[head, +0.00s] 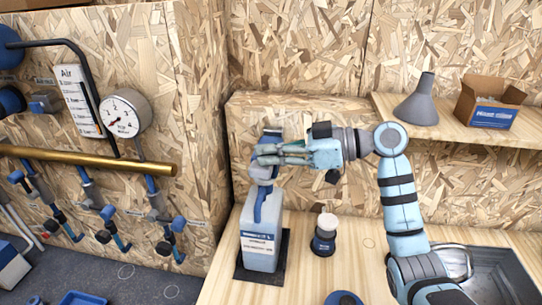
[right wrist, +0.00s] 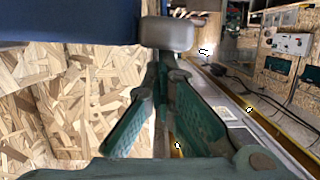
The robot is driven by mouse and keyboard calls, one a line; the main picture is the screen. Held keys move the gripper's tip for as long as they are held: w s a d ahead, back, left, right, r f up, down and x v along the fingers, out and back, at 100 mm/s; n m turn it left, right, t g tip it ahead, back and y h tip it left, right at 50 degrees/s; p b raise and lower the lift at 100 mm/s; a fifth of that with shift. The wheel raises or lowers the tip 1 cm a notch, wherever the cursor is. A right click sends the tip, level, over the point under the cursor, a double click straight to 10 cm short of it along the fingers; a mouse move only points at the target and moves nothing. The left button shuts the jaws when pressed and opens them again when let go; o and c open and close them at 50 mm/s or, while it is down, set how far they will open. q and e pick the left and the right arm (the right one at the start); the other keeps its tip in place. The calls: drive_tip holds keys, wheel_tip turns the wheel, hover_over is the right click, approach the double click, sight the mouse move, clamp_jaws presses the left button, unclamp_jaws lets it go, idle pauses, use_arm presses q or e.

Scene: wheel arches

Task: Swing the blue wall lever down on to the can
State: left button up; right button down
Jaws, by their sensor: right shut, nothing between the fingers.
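The can (head: 261,244) is a pale grey-blue canister with a blue top part and a label, standing upright on a dark mat (head: 243,272). The blue lever (head: 270,139) shows above the can, partly hidden by my right gripper. In the right wrist view the lever (right wrist: 70,22) is a blue bar ending in a grey knob (right wrist: 167,33) just beyond the fingertips. My right gripper (head: 262,160) is shut and empty, with its fingers pointing left at the lever. I cannot tell whether it touches it. My left gripper is out of view.
A small dark jar with a pale lid (head: 325,235) stands right of the can. A shelf (head: 385,108) holds a grey funnel (head: 418,102) and a cardboard box (head: 492,103). A brass pipe (head: 100,162), a gauge (head: 126,114) and blue valves line the left wall.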

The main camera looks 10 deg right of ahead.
drive_tip(key=shift+s+f, duration=0.2)
drive_tip(key=shift+f, duration=0.3)
drive_tip(key=shift+s+f, duration=0.15)
drive_tip(key=shift+f, duration=0.35)
drive_tip(key=shift+n, duration=0.3)
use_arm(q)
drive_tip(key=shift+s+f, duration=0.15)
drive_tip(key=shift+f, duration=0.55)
use_arm(e)
drive_tip(key=shift+r, duration=0.1)
drive_tip(key=r+p, duration=0.2)
drive_tip(key=r, duration=0.1)
drive_tip(key=r+p, duration=0.1)
drive_tip(key=r, duration=0.1)
drive_tip(key=shift+w, duration=0.25)
use_arm(q)
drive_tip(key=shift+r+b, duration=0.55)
drive_tip(key=shift+b, duration=0.45)
use_arm(e)
drive_tip(key=v, duration=1)
drive_tip(key=shift+r, duration=0.35)
